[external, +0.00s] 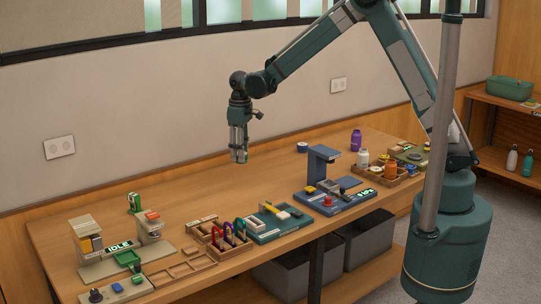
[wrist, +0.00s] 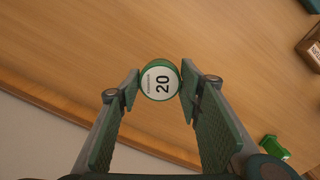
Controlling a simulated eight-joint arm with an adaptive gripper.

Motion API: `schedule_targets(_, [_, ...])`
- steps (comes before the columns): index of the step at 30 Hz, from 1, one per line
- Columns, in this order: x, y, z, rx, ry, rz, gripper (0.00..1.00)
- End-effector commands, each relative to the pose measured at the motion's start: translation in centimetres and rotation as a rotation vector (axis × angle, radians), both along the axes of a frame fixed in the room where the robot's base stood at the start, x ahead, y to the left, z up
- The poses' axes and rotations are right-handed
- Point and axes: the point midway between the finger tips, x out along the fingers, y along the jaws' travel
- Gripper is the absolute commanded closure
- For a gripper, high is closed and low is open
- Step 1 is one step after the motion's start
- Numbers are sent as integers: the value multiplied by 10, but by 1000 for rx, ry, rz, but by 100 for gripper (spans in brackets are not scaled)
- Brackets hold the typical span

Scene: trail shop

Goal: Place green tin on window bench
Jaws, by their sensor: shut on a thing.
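The green tin (wrist: 160,80), a round can with a white label reading 20, sits between the two fingertips of my gripper (wrist: 159,92) in the wrist view. The pads press on it from both sides. In the external view my gripper (external: 238,157) points down above the back middle of the long wooden bench (external: 200,184) under the window. The tin is hard to make out there, mostly hidden by the fingers. In the wrist view the bare wood of the bench (wrist: 215,50) lies beyond the tin, apparently with a gap.
A small green item (external: 134,202) stands at the back left and a blue-grey stand (external: 322,161) at the right. Carabiners (external: 230,235) and trays line the front edge. A purple bottle (external: 356,140) stands farther right. The wood under my gripper is clear.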

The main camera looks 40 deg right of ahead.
Motion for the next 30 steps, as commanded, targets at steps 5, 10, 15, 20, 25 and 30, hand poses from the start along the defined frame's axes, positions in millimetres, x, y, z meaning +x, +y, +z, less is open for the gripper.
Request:
schedule_targets(5, [13,-53,0,0,0,-87,76])
schedule_targets(10, [22,-102,0,0,0,-168,76])
schedule_targets(15, [28,-150,-1,0,0,-249,76])
schedule_targets(20, [30,-196,-1,0,0,-325,76])
schedule_targets(25, [30,-244,-1,0,0,-404,76])
schedule_targets(30, [28,-282,-1,0,0,-471,76])
